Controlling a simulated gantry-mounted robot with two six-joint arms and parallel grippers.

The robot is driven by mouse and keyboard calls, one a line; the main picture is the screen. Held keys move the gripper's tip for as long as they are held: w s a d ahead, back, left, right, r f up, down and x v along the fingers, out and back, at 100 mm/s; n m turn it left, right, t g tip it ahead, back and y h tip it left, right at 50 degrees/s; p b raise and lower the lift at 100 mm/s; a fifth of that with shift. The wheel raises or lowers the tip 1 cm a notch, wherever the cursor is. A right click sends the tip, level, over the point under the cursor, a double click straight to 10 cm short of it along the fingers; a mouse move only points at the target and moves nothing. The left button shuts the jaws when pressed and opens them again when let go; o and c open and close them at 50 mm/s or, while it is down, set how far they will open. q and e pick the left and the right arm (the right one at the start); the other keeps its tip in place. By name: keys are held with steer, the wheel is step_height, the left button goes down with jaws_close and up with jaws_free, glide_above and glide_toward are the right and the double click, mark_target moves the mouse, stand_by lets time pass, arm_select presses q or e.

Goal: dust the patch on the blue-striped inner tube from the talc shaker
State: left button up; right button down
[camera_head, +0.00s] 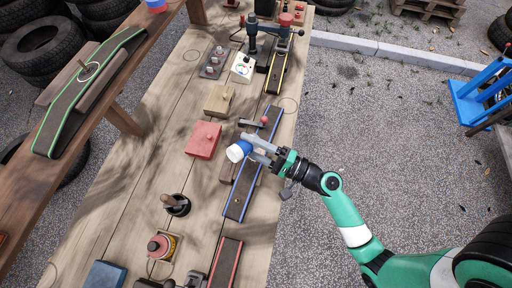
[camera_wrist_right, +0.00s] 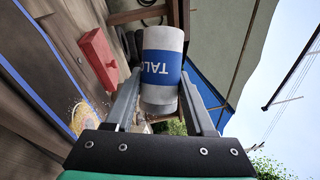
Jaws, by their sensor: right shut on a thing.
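The talc shaker (camera_head: 235,153) is white with a blue band. My right gripper (camera_head: 252,148) is shut on it and holds it above the blue-striped inner tube (camera_head: 239,198). The shaker lies tipped well over in the head view, its white end to the left. In the right wrist view the shaker (camera_wrist_right: 162,66) shows its "TALC" lettering between the fingers (camera_wrist_right: 158,98). The tube (camera_wrist_right: 38,62) runs along the left there, with a round pale, orange-speckled patch (camera_wrist_right: 84,118) on it. The shaker and gripper cover the tube's middle in the head view. My left gripper is out of view.
A red box (camera_head: 203,140) lies left of the tube. A brush in a dark cup (camera_head: 177,203) and a red-topped tin (camera_head: 160,245) stand nearer. A red-striped strip (camera_head: 226,266) and a yellow-striped strip (camera_head: 276,74) lie on the bench. A green-striped strip (camera_head: 85,85) lies on the left shelf.

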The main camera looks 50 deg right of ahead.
steer(key=shift+f+b, duration=1.05)
steer(key=shift+b, duration=0.4)
steer(key=shift+r, duration=0.1)
stand_by(0.8)
